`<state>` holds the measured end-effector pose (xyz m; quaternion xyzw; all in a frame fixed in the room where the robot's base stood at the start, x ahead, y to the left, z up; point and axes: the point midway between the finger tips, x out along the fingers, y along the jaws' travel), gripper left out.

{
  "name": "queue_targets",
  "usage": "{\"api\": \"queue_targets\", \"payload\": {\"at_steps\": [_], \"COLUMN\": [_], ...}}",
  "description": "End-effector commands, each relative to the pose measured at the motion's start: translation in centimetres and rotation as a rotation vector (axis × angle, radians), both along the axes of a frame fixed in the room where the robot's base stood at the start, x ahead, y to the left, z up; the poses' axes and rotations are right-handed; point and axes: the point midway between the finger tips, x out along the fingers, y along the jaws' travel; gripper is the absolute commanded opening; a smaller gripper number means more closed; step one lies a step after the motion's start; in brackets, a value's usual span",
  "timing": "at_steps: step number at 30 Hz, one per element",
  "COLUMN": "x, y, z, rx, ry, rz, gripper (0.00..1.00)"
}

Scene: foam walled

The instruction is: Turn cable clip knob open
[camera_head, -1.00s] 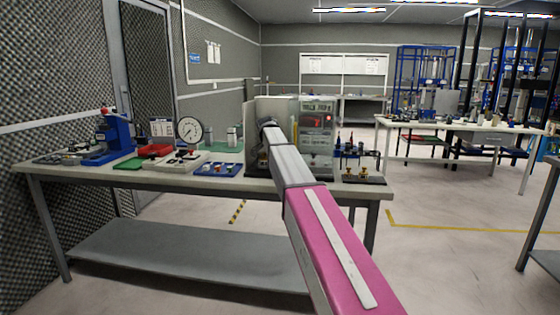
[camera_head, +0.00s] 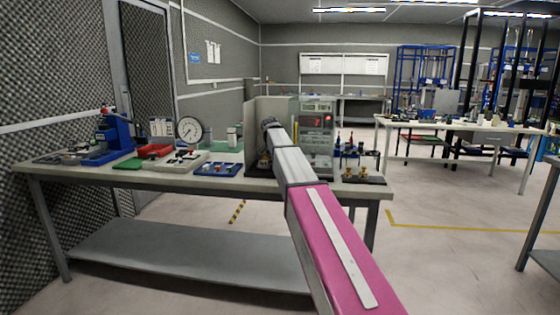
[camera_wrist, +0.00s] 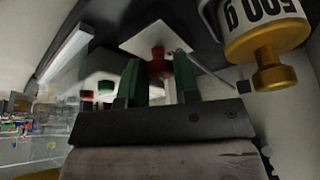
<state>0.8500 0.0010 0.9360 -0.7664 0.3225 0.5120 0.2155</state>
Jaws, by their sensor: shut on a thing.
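The cable clip knob (camera_wrist: 157,64) is a small red knob in the upper middle of the wrist view, in front of a white square plate (camera_wrist: 142,37). My gripper (camera_wrist: 158,74) has its two green fingers on either side of the red knob and is shut on it. The knob's lower part is blurred, and its turn angle cannot be told. In the head view, my arm reaches into a grey-walled enclosure (camera_head: 256,112) on the workbench (camera_head: 90,173); the fingers and knob are hidden there.
A brass weight (camera_wrist: 268,45) marked 500 g is close to the right finger in the wrist view. An instrument with a red display (camera_head: 316,135) stands right of my arm. A dial gauge (camera_head: 189,131) and several small trays are on the bench to the left.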

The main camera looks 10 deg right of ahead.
Motion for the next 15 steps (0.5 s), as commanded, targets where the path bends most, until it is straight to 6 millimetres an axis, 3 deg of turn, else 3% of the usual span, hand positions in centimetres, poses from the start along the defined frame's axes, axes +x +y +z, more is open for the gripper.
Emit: {"api": "queue_targets", "payload": {"at_steps": [15], "x": [-0.05], "y": [0.00], "z": [0.01], "rx": [0.000], "ry": [0.001], "rz": [0.114], "gripper": [0.05]}}
